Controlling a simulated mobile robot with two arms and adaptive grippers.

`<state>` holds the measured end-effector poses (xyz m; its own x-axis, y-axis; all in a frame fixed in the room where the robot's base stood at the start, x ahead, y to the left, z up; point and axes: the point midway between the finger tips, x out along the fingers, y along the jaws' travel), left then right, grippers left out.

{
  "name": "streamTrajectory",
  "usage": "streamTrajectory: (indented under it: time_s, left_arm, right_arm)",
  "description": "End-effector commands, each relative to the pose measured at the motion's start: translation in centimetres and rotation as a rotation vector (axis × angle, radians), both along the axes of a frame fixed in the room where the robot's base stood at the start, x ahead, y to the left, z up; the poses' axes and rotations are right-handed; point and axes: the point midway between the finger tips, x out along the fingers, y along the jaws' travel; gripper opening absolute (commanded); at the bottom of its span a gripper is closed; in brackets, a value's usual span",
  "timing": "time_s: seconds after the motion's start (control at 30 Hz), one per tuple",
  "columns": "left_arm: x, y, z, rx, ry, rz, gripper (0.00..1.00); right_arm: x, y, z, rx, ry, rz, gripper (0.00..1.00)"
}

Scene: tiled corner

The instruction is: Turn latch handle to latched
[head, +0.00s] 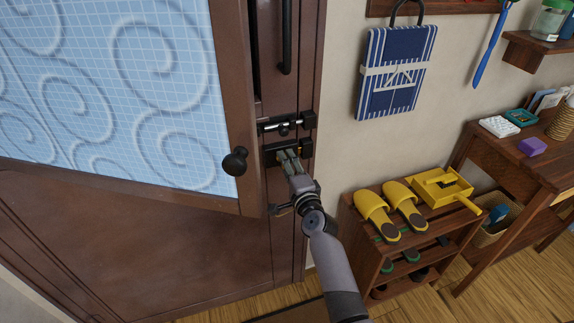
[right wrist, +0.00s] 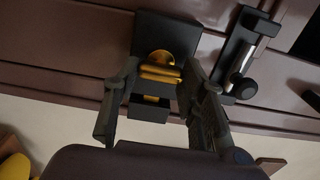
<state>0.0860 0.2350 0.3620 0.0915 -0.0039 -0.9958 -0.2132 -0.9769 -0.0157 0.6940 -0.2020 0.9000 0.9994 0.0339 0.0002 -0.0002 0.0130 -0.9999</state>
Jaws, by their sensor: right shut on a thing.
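The latch (head: 305,147) is a black fitting on the brown door frame, below a sliding bolt. In the right wrist view its brass handle (right wrist: 160,72) shows between the fingers, in front of a black plate (right wrist: 160,32) and above a dark block. My right gripper (head: 289,158) reaches up to the latch from below and is shut on the latch handle; it also shows in the right wrist view (right wrist: 158,82). In the head view the gripper covers most of the handle, so its exact angle is hard to tell. My left gripper is not in view.
The sliding bolt (head: 283,126) with a metal rod sits just above the latch. A door panel with blue tiles (head: 110,85) and a black knob (head: 235,161) stands close on the left. A shoe rack (head: 375,245) with yellow slippers is at the right.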

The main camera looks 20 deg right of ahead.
Motion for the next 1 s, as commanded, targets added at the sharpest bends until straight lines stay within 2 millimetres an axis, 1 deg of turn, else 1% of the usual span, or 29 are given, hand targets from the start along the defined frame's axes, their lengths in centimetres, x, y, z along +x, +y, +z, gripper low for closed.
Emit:
streamTrajectory:
  time_s: [0.3, 0.33, 0.6, 0.87, 1.0]
  left_arm:
    - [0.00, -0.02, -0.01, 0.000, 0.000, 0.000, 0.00]
    - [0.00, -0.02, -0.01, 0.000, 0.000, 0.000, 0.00]
    - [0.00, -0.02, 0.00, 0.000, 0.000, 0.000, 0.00]
    - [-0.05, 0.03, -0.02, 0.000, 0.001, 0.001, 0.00]
    - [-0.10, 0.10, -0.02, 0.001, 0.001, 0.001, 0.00]
  right_arm:
    - [-0.02, 0.00, -0.09, 0.006, 0.001, 0.000, 0.10]
    - [-0.02, 0.00, -0.09, 0.005, 0.001, 0.000, 0.40]
    - [-0.01, 0.01, -0.05, 0.003, 0.001, 0.000, 0.58]
    - [-0.02, 0.01, -0.02, 0.002, 0.000, 0.000, 0.58]
    - [-0.70, 0.00, -0.09, 0.003, 0.001, 0.000, 0.58]
